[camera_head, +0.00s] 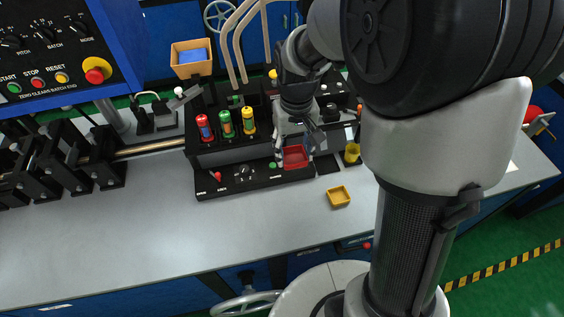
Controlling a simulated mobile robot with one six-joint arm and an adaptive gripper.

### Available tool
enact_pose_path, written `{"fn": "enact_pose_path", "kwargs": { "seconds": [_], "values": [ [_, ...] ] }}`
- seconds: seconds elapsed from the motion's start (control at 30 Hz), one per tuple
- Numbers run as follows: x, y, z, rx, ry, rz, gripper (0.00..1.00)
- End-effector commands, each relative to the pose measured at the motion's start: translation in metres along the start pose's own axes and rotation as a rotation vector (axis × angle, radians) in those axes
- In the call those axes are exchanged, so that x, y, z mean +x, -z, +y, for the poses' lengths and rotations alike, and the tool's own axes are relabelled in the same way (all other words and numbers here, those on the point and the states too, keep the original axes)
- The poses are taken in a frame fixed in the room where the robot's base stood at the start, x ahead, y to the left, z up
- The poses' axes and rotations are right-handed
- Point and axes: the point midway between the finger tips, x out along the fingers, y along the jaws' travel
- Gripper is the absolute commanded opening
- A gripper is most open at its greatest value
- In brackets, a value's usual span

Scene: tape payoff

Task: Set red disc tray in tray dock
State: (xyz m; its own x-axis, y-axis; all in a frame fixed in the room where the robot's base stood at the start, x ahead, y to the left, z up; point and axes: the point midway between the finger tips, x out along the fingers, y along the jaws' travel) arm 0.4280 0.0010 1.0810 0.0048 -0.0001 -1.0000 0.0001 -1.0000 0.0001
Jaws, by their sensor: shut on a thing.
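The red disc tray (296,158) is a small, shallow, open-topped red tray, seen near the middle of the view at the front right of the black machine. My gripper (294,153) points down over it and is shut on it, with a finger at either side. The tray is at or just above the machine's black front base (262,184). I cannot tell whether its underside touches. The tray dock is not clearly visible; the gripper and tray hide part of the surface there.
A yellow tray (339,196) lies on the grey bench (150,235) in front. Red, green and yellow cylinders (226,124) stand left of my gripper. A yellow cup (352,153) stands to the right. A control panel (55,50) is at upper left. The left front bench is clear.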

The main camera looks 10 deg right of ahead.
Motion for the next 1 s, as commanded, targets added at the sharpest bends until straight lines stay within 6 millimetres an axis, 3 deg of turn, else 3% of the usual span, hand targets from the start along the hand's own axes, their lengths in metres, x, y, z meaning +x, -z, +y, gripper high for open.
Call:
{"fn": "enact_pose_path", "kwargs": {
  "seconds": [0.13,0.4,0.6,0.87,1.0],
  "values": [
    [0.015,-0.003,0.000,0.000,0.000,-0.007,0.31],
    [0.090,-0.004,0.000,0.000,0.000,-0.008,0.31],
    [0.135,-0.003,0.000,0.000,0.000,-0.006,0.31],
    [0.154,-0.003,0.000,0.000,0.000,-0.003,0.31],
    [0.174,-0.003,0.000,0.000,0.000,-0.005,0.31]
  ]
}}
